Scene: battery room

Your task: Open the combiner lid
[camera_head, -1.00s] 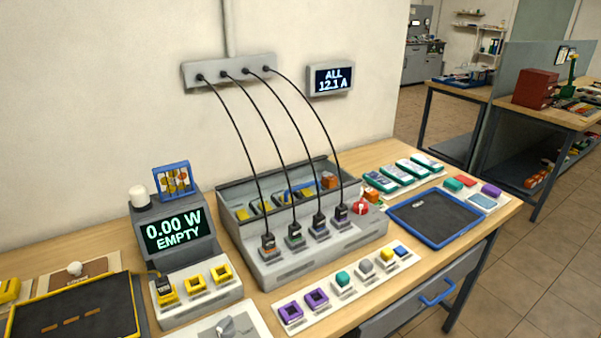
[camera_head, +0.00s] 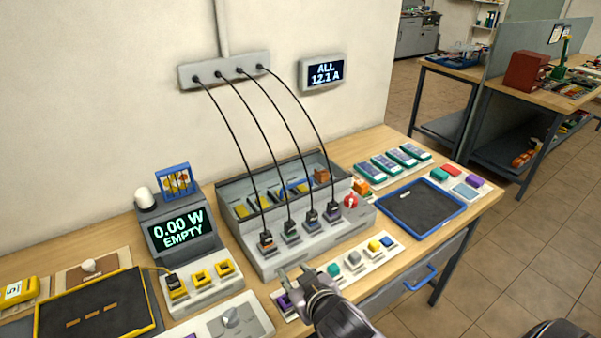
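The combiner (camera_head: 310,252) is a grey box in the middle of the bench, with several black cables plugged into its front ledge. Yellow parts and a blue bar (camera_head: 290,188) show in its recessed rear section. I cannot tell whether a clear lid covers that section. A red knob (camera_head: 350,201) is at its right end. My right gripper (camera_head: 294,272) is in front of the combiner's front face, low in the picture. Its fingers are apart with nothing seen between them. It partly hides the purple sockets (camera_head: 284,301). My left gripper is not in view.
A meter (camera_head: 178,236) reading "0.00 W EMPTY" stands left of the combiner. A strip of coloured buttons (camera_head: 372,251) lies in front. A blue-rimmed tray (camera_head: 440,234) is at right. The cables (camera_head: 278,135) hang from a wall strip (camera_head: 225,71) above the combiner.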

